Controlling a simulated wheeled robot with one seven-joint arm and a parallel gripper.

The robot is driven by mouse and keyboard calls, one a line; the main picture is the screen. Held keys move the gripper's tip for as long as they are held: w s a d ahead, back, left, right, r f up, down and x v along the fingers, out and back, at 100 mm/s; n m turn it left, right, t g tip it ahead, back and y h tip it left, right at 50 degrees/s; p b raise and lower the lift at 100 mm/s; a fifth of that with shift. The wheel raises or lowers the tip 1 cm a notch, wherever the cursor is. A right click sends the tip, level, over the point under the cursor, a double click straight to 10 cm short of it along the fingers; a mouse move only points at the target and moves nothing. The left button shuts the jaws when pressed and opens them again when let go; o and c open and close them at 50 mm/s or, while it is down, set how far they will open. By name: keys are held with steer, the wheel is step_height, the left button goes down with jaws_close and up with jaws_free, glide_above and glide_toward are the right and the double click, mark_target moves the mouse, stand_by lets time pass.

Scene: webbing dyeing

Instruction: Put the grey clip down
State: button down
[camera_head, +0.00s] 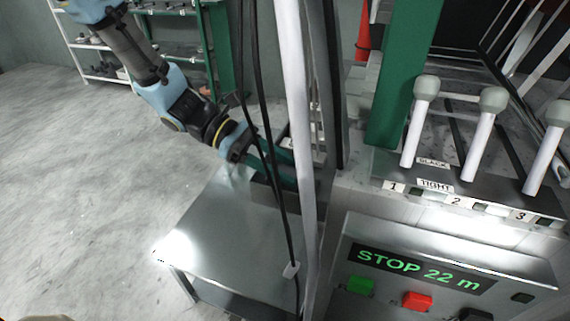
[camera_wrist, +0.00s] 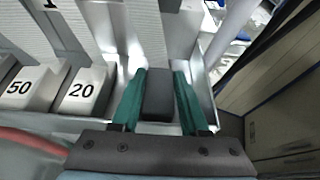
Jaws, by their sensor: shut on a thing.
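My gripper (camera_wrist: 160,74) shows in the wrist view with its two green fingers on either side of the grey clip (camera_wrist: 158,101). The clip is a dark grey block, held between the fingers. In the head view my gripper (camera_head: 268,163) reaches down over the back of the metal table (camera_head: 240,220). Black cables and a pale post partly hide it there, and I cannot make out the clip.
In the wrist view, blocks marked 50 (camera_wrist: 20,88) and 20 (camera_wrist: 82,92) sit left of the fingers. In the head view, a control panel (camera_head: 440,275) reads STOP 22 m, below several levers (camera_head: 478,140). The table's front is clear.

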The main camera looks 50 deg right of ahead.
steer(key=shift+c, duration=2.1)
jaws_free()
steer(key=shift+w, duration=0.1)
steer(key=b+v, duration=0.3)
steer(key=v, duration=0.9)
steer(key=w+a+f+m+t+y, duration=0.15)
steer(key=w+a+t, duration=0.3)
steer(key=a, duration=0.45)
steer(key=w+a+f+t, duration=0.35)
steer(key=w+a, duration=0.25)
steer(key=a, duration=0.4)
steer(key=w+a+m+t+y, duration=0.1)
steer(key=w+a+t, duration=0.1)
steer(key=a, duration=0.7)
steer(key=w+a+r+m+t+y, duration=0.1)
steer(key=w+a+m+t, duration=0.1)
steer(key=a, duration=0.8)
steer(key=w+t, duration=0.1)
steer(key=t, duration=0.1)
steer(key=shift+w+t, duration=0.2)
steer(key=shift+t, duration=0.1)
steer(key=shift+a+r+y, duration=0.1)
steer(key=shift+a+y, duration=0.05)
steer(key=shift+y, duration=0.1)
